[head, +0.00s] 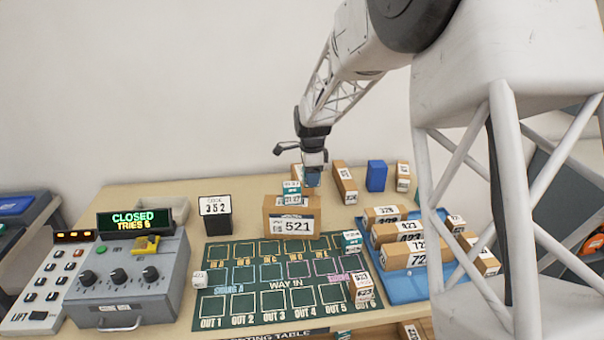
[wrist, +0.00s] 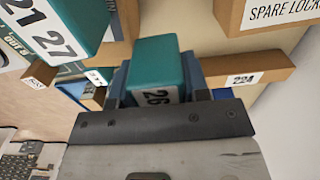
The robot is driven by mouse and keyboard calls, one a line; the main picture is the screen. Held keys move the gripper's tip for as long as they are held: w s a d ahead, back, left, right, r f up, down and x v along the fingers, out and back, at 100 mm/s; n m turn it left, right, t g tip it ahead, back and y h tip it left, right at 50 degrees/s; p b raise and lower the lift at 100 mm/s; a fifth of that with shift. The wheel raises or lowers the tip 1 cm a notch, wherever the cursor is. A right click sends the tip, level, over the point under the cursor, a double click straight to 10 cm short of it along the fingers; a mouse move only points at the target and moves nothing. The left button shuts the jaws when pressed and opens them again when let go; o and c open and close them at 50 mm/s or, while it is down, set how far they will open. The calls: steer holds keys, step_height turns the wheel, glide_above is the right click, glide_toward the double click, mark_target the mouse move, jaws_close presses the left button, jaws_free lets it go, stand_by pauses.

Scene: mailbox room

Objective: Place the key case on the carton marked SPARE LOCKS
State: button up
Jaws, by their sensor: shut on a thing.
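My gripper (head: 313,172) is shut on a small teal case marked 26 (wrist: 157,62), seen between the fingers in the wrist view. I take it for the key case, though no words on it name it so. In the head view it hangs just right of another teal box marked 21 27 (head: 291,188), above the brown carton marked 521. The carton marked SPARE LOCKS (wrist: 275,14) shows in part at the top right of the wrist view, apart from the held case. Its lettering cannot be read in the head view.
The 521 carton (head: 271,224) bears the 21 27 box. A long brown carton (head: 344,184) and a blue block (head: 376,175) stand at the back right. A blue tray (head: 404,288) holds several cartons. A green mat (head: 222,297) and a grey control box (head: 125,280) lie in front.

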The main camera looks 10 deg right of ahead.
steer(key=shift+w, duration=0.1)
stand_by(0.3)
steer(key=w, duration=0.5)
steer(key=w+f, duration=0.1)
steer(key=w, duration=0.9)
steer(key=shift+w+a+f, duration=0.25)
steer(key=shift+w+a, duration=0.1)
steer(key=shift+w, duration=0.05)
steer(key=shift+f, duration=0.1)
steer(key=shift+f, duration=1.65)
steer(key=shift+f, duration=0.15)
steer(key=o, duration=1)
steer(key=shift+c, duration=0.2)
